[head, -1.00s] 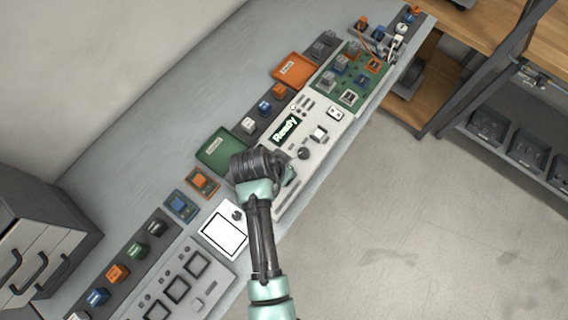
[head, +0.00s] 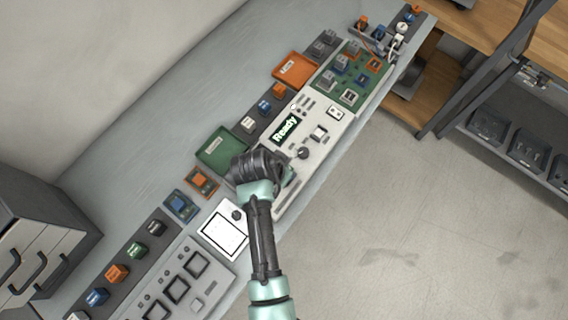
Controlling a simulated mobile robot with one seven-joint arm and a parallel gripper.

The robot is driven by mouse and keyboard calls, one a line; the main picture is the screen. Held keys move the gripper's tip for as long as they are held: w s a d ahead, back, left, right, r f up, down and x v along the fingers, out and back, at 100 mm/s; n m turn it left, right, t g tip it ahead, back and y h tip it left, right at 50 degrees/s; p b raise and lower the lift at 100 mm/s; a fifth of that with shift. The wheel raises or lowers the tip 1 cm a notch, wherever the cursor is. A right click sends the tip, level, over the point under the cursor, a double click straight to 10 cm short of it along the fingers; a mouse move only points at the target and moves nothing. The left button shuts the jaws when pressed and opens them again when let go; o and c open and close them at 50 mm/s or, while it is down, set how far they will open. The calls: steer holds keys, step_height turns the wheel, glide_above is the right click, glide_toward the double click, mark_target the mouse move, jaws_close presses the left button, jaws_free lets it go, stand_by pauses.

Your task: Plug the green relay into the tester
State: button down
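My gripper (head: 287,176) is over the near edge of this panel, right of the green tray. My own wrist covers most of it.
A green tray (head: 209,158) and an orange tray (head: 288,80) lie along the back. A second dark strip (head: 256,114) holds orange, blue and white relays. A green circuit board (head: 338,92) is beyond the panel. A grey cabinet (head: 40,250) stands lower left. The floor at right is clear.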

steer(key=shift+f+b, duration=0.35)
steer(key=shift+f, duration=0.15)
steer(key=shift+r, duration=0.1)
steer(key=shift+c, duration=2.3)
jaws_free()
steer(key=shift+o, duration=0.3)
steer(key=shift+o, duration=1.3)
steer(key=shift+r, duration=0.1)
step_height(320, 180, up, 7)
steer(key=p, duration=0.7)
